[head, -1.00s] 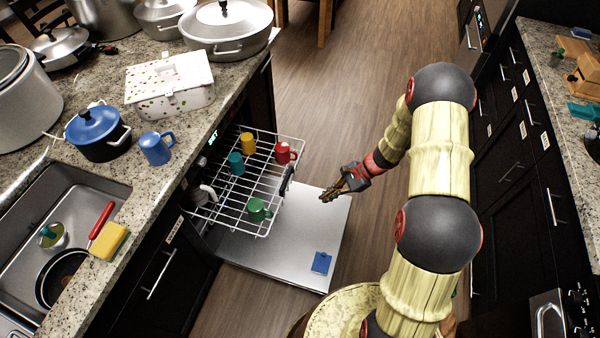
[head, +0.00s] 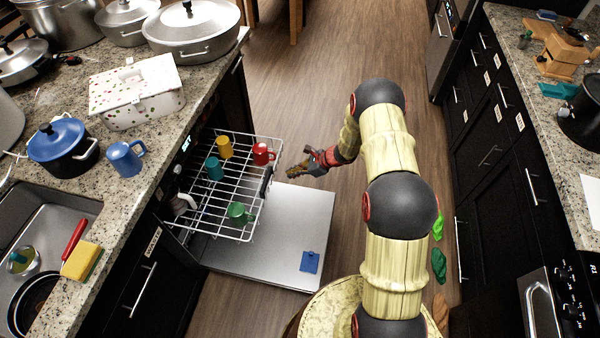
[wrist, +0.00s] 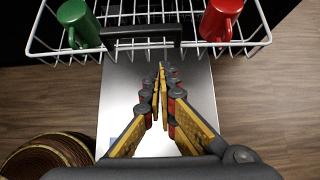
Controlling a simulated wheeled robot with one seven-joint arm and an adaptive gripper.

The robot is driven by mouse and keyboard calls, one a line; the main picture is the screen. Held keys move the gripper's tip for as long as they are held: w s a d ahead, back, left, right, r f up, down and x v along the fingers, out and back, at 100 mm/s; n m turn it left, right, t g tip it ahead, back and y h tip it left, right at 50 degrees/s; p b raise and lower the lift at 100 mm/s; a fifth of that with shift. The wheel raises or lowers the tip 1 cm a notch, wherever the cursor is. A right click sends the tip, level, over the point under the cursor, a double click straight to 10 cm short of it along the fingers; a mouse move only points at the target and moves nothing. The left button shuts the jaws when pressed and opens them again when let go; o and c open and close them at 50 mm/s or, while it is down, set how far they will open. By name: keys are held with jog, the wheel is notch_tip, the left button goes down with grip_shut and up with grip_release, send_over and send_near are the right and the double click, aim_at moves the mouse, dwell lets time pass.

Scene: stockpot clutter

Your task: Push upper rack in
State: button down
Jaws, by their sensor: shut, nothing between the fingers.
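The upper rack (head: 218,196) of the dishwasher is a white wire rack pulled out over the open dishwasher door (head: 285,240). It holds a yellow mug (head: 225,147), a teal mug (head: 214,168), a red mug (head: 262,154) and a green mug (head: 238,214). A dark handle (head: 266,182) sits on its front edge. My gripper (head: 290,173) is shut and empty, just in front of the rack near the red mug's corner. In the wrist view, my fingertips (wrist: 161,68) point at the rack's dark handle (wrist: 141,36); I cannot tell whether they touch it.
A blue block (head: 310,262) lies on the open door. The counter (head: 120,190) at left carries a blue pot (head: 62,146), a blue mug (head: 126,158) and a spotted box (head: 137,92). Open floor (head: 310,100) lies beyond the door. Green items lie on the floor at right.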

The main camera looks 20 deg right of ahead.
jog(key=w+a+f+b, duration=0.1)
jog(key=w+a, duration=0.2)
jog(key=a, duration=0.2)
jog(key=shift+f, duration=0.4)
jog(key=shift+w, duration=0.15)
jog(key=w+a+b, duration=0.1)
jog(key=w+a, duration=0.5)
jog(key=a, duration=0.3)
jog(key=w+a+b, duration=0.1)
jog(key=w+a, duration=0.5)
jog(key=a, duration=0.4)
jog(key=w+a+b, duration=0.2)
jog(key=w+a, duration=0.4)
jog(key=a, duration=0.3)
jog(key=shift+w+a+f, duration=0.15)
jog(key=shift+w, duration=0.2)
jog(key=shift+w+a, duration=0.25)
jog(key=shift+a, duration=0.05)
